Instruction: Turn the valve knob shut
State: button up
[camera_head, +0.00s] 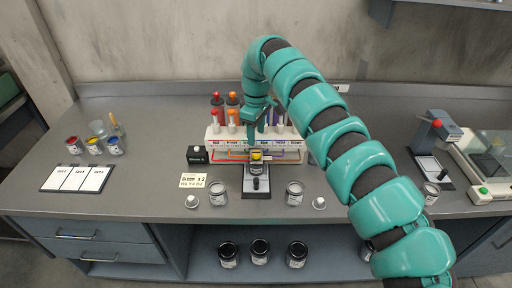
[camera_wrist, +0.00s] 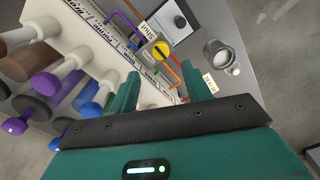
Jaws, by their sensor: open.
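The valve knob is a yellow disc with a dark bar, in front of the white rack's middle in the head view (camera_head: 256,155). In the wrist view the knob (camera_wrist: 161,50) sits ahead of the fingertips, with a small white label beside it that seems to read SHUT. My gripper (camera_head: 261,125) is above and behind the knob, over the rack's front. In the wrist view my gripper (camera_wrist: 160,80) has its two teal fingers apart, with nothing held between them. The knob appears apart from both fingers. The bar's exact setting is hard to read.
The white rack (camera_head: 226,157) has coloured pipes and upright plungers. Jars (camera_head: 217,193) (camera_head: 295,192) stand either side, near a recipe card (camera_head: 193,180). Paint pots and a tray (camera_head: 77,179) are at left; machines (camera_head: 437,132) at right.

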notch_tip(320, 180, up, 10)
jog(key=p, duration=0.2)
dwell(0.5)
